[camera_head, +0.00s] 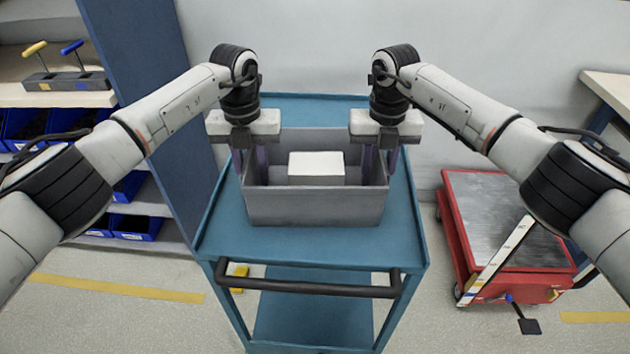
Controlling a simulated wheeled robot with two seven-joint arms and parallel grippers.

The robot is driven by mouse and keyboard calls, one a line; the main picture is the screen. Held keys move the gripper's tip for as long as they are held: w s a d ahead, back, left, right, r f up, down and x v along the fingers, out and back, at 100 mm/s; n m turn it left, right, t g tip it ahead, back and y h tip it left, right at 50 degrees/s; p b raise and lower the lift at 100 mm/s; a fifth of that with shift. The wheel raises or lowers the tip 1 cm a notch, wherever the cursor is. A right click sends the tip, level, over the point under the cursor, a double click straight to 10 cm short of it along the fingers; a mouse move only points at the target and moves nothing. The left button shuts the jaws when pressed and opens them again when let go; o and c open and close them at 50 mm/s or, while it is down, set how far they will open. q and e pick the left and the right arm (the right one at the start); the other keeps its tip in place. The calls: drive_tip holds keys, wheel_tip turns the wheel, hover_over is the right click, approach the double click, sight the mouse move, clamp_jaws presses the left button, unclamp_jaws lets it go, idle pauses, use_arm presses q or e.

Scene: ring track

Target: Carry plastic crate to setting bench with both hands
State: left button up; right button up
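A grey plastic crate (314,208) sits on the top of a blue trolley (225,235) in front of me. A white block (317,166) lies inside it. My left gripper (249,160) points down at the crate's left wall, with its fingers spread, one on each side of the rim. My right gripper (380,160) points down at the right wall in the same way. Both look open; the lower finger ends are partly hidden by the crate. I cannot tell for sure which surface is the setting bench.
A light-topped bench (60,98) with yellow and blue handled tools and blue bins stands at left, beside a blue panel (150,90). A red cart (500,225) stands at right. Another light-topped table (612,88) shows at far right. The trolley's black handle (308,287) faces me.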

use_arm(q)
drive_tip(key=shift+f, duration=0.7)
use_arm(e)
drive_tip(key=shift+f, duration=0.7)
